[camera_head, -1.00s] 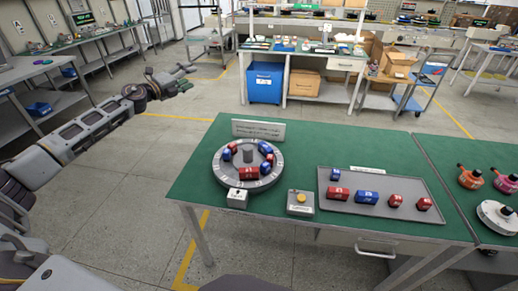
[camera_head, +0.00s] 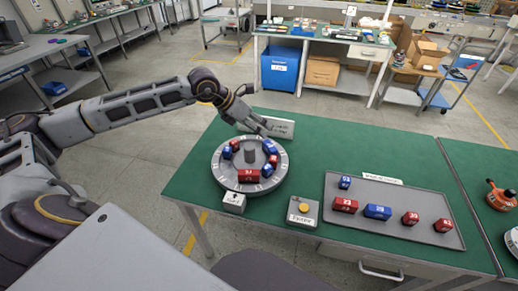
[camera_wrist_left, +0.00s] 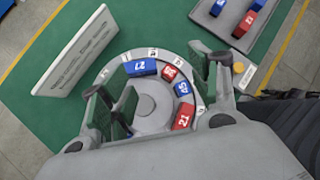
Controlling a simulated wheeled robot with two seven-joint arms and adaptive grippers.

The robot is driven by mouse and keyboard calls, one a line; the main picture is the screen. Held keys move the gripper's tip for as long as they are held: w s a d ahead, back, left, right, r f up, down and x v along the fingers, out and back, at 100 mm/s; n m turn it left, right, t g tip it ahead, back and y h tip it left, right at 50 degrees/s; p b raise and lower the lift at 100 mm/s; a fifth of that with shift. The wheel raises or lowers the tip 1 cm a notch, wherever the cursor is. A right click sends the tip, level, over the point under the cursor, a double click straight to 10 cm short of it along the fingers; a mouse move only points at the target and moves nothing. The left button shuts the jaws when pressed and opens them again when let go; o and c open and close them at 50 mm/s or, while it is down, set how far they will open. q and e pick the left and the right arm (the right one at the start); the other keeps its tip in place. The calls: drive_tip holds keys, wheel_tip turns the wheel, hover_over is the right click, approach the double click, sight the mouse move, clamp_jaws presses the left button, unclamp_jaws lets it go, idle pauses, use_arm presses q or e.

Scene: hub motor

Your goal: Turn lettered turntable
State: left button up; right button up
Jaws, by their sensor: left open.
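The grey round turntable (camera_head: 215,170) sits at the left of the green table, with a grey post (camera_head: 249,157) at its centre. Red and blue numbered blocks, such as a red block (camera_head: 248,176), stand around its top. My left gripper (camera_head: 262,133) is over the turntable's far edge, below the end of my left arm. In the left wrist view the open gripper (camera_wrist_left: 165,85) spans above the turntable, its two fingers apart. A blue block (camera_wrist_left: 141,67) and other blocks show between them. Nothing is held. My right gripper is out of view.
A white sign (camera_head: 281,128) stands behind the turntable, close to my left gripper. A small white pointer box (camera_head: 234,203) and a yellow-button box (camera_head: 303,211) stand in front. A grey tray (camera_head: 400,186) with several blocks lies to the right.

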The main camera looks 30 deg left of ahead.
sight(248, 147)
use_arm(q)
drive_tip(key=s+a+f+g+y, duration=0.2)
drive_tip(key=s+a+f+y, duration=0.1)
drive_tip(key=a, duration=0.2)
drive_tip(key=shift+a+f+n+y, duration=0.2)
drive_tip(key=shift+f+n+y, duration=0.1)
drive_tip(key=shift+n, duration=0.1)
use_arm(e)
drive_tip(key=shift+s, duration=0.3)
use_arm(q)
drive_tip(key=shift+s, duration=0.1)
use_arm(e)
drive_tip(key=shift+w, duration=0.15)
use_arm(q)
drive_tip(key=p+x, duration=0.1)
drive_tip(key=x, duration=1.1)
drive_tip(key=shift+w+d+f, duration=0.1)
drive_tip(key=shift+w+f, duration=0.15)
drive_tip(key=shift+f, duration=0.25)
drive_tip(key=shift+w+f, duration=0.1)
drive_tip(key=shift+f, duration=0.15)
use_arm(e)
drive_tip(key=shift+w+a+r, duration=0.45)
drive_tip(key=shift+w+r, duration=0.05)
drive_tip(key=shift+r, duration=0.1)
